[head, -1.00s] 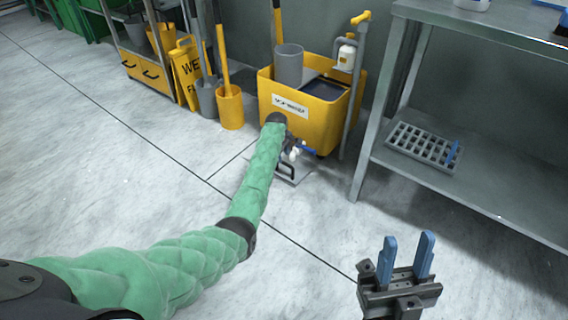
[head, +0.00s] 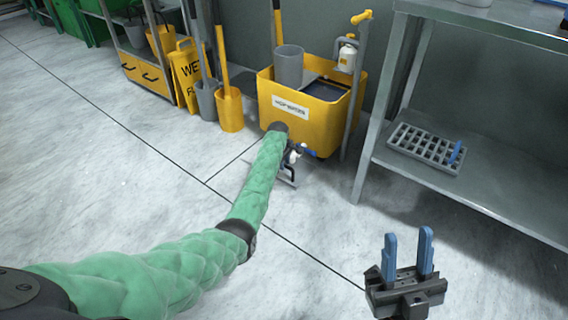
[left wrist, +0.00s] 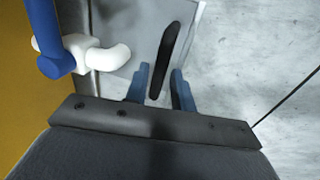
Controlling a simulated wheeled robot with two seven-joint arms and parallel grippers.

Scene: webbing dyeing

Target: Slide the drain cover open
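The drain cover (head: 287,183) is a grey plate on the floor in front of the yellow tub, partly hidden by my left arm in the head view. It also shows in the left wrist view (left wrist: 125,38), with a dark bar handle (left wrist: 174,42) standing on it. My left gripper (left wrist: 161,72) is open, its blue fingers apart on either side of the handle, with gaps visible; whether either finger touches it I cannot tell. My right gripper (head: 408,254) is open and empty over bare floor at the lower right.
The yellow tub (head: 333,118) stands just behind the cover. Its white tap with a blue lever (left wrist: 55,45) is close to my left gripper. A steel shelf table (head: 485,185) holding a grey grate (head: 420,147) stands at the right. The front floor is clear.

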